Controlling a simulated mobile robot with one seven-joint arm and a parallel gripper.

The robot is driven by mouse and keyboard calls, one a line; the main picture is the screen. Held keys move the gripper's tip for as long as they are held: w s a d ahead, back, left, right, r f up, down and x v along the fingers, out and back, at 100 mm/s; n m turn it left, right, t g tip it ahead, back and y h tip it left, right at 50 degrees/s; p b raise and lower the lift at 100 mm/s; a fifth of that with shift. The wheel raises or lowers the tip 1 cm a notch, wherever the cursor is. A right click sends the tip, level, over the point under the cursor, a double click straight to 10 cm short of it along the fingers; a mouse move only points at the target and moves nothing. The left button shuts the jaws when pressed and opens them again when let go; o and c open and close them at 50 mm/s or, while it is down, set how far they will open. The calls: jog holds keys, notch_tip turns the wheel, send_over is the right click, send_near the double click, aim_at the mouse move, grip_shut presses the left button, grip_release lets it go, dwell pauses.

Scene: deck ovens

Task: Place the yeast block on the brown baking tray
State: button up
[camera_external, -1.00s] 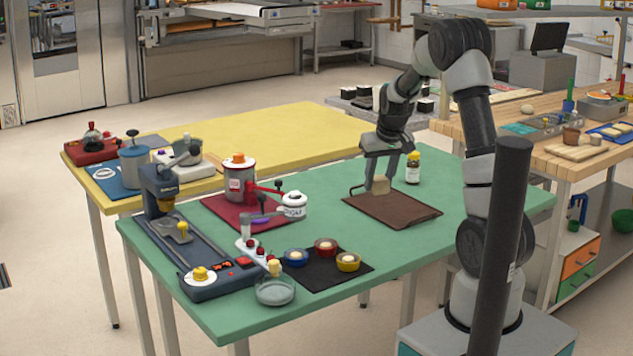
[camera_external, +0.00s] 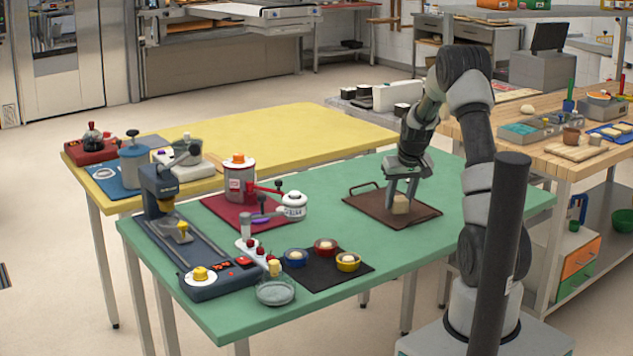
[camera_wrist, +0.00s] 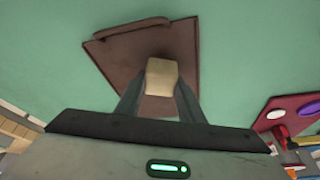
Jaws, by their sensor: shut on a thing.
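The yeast block (camera_external: 401,204) is a small beige cube. My gripper (camera_external: 402,198) points down and is shut on it. The brown baking tray (camera_external: 370,204) lies on the green table, with a raised handle at its far left side. The block is over the right-hand part of the tray; whether its underside touches the tray I cannot tell. In the wrist view the block (camera_wrist: 161,77) sits between my two fingertips (camera_wrist: 161,92), with the tray (camera_wrist: 122,56) behind it.
A dark mat (camera_external: 322,275) with several small bowls lies in front left on the green table (camera_external: 330,200). A red mat (camera_external: 225,213) with a grey canister (camera_external: 239,182) is further left. The green surface around the tray is mostly clear.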

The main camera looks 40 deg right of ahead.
jog(key=shift+f, duration=0.6)
jog(key=shift+f, duration=0.15)
jog(key=o, duration=1.1)
jog(key=shift+s+r, duration=0.1)
jog(key=shift+r, duration=0.5)
jog(key=p+v, duration=0.2)
jog(key=v, duration=0.9)
jog(key=shift+s+a, duration=0.15)
jog(key=shift+s, duration=0.05)
